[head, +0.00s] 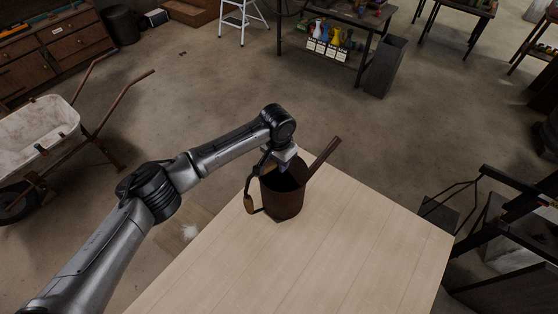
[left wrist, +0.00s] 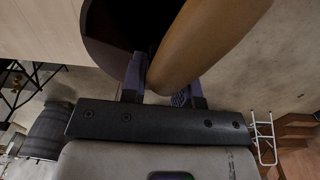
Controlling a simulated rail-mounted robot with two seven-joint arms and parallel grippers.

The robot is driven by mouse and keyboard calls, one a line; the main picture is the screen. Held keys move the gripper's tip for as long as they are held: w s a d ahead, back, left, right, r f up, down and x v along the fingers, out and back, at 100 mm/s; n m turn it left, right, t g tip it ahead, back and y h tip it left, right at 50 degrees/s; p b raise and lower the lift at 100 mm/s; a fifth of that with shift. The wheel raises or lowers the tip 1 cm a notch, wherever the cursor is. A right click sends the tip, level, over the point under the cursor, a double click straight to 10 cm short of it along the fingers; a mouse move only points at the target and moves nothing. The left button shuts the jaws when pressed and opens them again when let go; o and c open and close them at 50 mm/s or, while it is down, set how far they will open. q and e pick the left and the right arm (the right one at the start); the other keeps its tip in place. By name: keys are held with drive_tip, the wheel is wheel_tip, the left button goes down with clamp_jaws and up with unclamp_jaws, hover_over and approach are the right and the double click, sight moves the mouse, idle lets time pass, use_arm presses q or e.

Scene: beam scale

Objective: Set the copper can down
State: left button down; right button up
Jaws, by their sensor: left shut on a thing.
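The copper can (head: 283,203), dark brown with a long spout (head: 322,160) and a looped handle (head: 249,204), shows upright at the far corner of the pale wooden table (head: 320,255). I cannot tell whether its base touches the tabletop. My left gripper (head: 283,158) is at the can's top, shut on part of it. In the left wrist view, a smooth tan-brown part (left wrist: 205,40) of the can lies between the fingers (left wrist: 163,90), beside a dark rounded part. Which part is gripped is unclear. My right gripper is out of view.
The table in front of and right of the can is bare. A wheelbarrow (head: 40,135) stands on the floor at left. A bench with bottles (head: 335,38) and a tall grey bin (head: 386,68) stand behind. Dark metal frames (head: 500,190) are at right.

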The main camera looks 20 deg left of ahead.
use_arm(q)
drive_tip(key=shift+r, duration=0.1)
drive_tip(key=c, duration=1.3)
unclamp_jaws()
drive_tip(key=shift+f, duration=0.2)
drive_tip(key=o, duration=0.4)
drive_tip(key=shift+o, duration=0.2)
wheel_tip(320, 180, up, 12)
drive_tip(key=b, duration=0.2)
drive_tip(key=shift+a+r, duration=0.15)
